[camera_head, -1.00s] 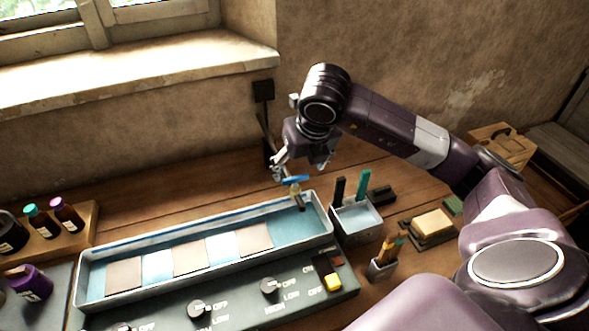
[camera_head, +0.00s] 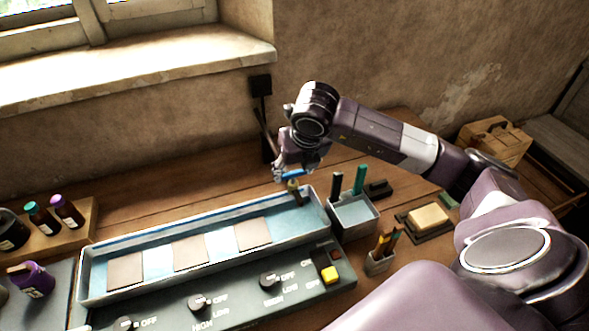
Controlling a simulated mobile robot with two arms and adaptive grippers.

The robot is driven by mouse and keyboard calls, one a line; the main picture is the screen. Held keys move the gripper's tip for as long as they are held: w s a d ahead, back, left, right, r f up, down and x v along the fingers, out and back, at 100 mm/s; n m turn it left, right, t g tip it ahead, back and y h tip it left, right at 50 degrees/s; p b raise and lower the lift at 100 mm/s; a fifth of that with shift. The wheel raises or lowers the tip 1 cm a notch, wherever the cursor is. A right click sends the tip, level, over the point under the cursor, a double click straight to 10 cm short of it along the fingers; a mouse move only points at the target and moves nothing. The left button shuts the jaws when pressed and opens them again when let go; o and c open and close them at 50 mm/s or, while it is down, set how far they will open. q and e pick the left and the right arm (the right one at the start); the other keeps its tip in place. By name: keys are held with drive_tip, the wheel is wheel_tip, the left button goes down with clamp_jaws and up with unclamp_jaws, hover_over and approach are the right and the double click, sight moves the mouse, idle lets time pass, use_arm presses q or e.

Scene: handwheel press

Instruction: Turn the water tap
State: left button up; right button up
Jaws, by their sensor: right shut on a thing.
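The water tap shows a blue handle (camera_head: 291,174) above a brass spout (camera_head: 294,186), at the right end of a long tray (camera_head: 85,275). My right gripper (camera_head: 284,174) is at the blue handle, shut on it, with the arm reaching in from the right. The fingers and the wrist hide part of the handle and the tap's body. My left gripper is out of view.
Flat brown plates (camera_head: 190,252) lie in the tray. A control panel with knobs (camera_head: 200,302) is in front. A small bin (camera_head: 352,215) with upright tools stands right of the tray, near a pencil cup (camera_head: 378,262) and a sponge (camera_head: 428,216). Bottles (camera_head: 67,211) stand left.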

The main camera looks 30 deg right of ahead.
drive_tip(key=shift+f+n+b, duration=0.15)
drive_tip(key=shift+n+b, duration=0.15)
drive_tip(key=shift+b, duration=0.25)
drive_tip(key=n+y+b, duration=0.1)
drive_tip(key=n+b, duration=0.1)
drive_tip(key=b, duration=0.1)
drive_tip(key=n+b, duration=0.2)
drive_tip(key=b, duration=0.1)
drive_tip(key=shift+w+d+y, duration=0.1)
drive_tip(key=shift+d+y, duration=0.2)
drive_tip(key=shift+y, duration=0.1)
drive_tip(key=shift+n+b, duration=0.4)
drive_tip(key=shift+n, duration=0.1)
drive_tip(key=shift+d+n+y+b, duration=0.1)
drive_tip(key=shift+n+y+b, duration=0.5)
drive_tip(key=shift+n, duration=0.5)
drive_tip(key=shift+r+n+y+b, duration=0.2)
drive_tip(key=shift+n+y+b, duration=0.1)
drive_tip(key=shift+n, duration=0.6)
drive_tip(key=o, duration=1.1)
drive_tip(key=shift+o, duration=0.2)
